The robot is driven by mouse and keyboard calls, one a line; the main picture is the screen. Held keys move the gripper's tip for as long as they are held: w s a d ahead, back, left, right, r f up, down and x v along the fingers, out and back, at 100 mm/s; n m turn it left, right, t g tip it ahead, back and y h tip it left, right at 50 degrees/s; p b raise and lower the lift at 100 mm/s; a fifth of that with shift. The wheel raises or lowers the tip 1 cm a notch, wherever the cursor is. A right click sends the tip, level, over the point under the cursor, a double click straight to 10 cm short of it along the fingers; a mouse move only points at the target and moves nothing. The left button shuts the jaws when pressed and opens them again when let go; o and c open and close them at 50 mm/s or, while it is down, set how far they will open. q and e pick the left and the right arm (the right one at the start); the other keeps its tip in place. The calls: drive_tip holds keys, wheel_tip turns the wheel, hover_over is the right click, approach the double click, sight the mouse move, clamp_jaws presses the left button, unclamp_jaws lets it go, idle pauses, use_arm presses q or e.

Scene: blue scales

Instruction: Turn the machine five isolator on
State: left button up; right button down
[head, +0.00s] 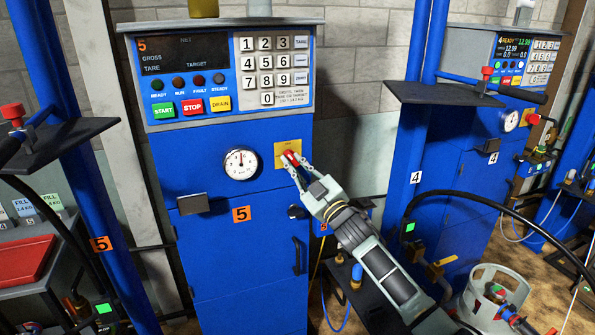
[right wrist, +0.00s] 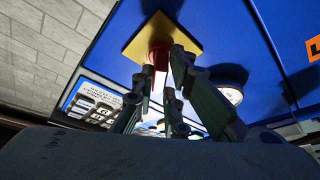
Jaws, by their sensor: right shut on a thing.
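Machine five (head: 240,211) is a blue cabinet marked with an orange 5, with a dark display and a keypad at its top. Its isolator is a red knob (head: 290,156) on a yellow plate (head: 282,148), right of the round gauge. My right gripper (head: 294,163) is shut on the red knob. In the right wrist view the red knob (right wrist: 159,57) stands out from the yellow plate (right wrist: 140,38) between my fingers, which partly hide it. The display (head: 180,51) shows an orange 5 and no lit readings. My left gripper is not in view.
Machine 4 (head: 505,50) stands to the right with its display lit. A grey gas cylinder (head: 497,290) stands low at the right, with hoses around it. A blue post (head: 85,200) and dark shelf (head: 60,140) are at the left.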

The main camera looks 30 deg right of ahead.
drive_tip(key=m+h, duration=0.1)
drive_tip(key=m, duration=0.1)
drive_tip(key=m+h, duration=0.1)
drive_tip(key=m, duration=0.2)
drive_tip(key=shift+a+f+h+b, duration=0.15)
drive_tip(key=shift+h+b, duration=0.2)
drive_tip(key=shift+h, duration=0.05)
drive_tip(key=shift+w+m+h, duration=0.1)
drive_tip(key=shift+m+h, duration=0.45)
drive_tip(key=shift+m, duration=0.75)
drive_tip(key=shift+m+h, duration=0.55)
drive_tip(key=shift+m, duration=0.75)
drive_tip(key=c, duration=1.8)
unclamp_jaws()
drive_tip(key=shift+o, duration=0.2)
drive_tip(key=v, duration=1.2)
drive_tip(key=shift+a+f, duration=0.1)
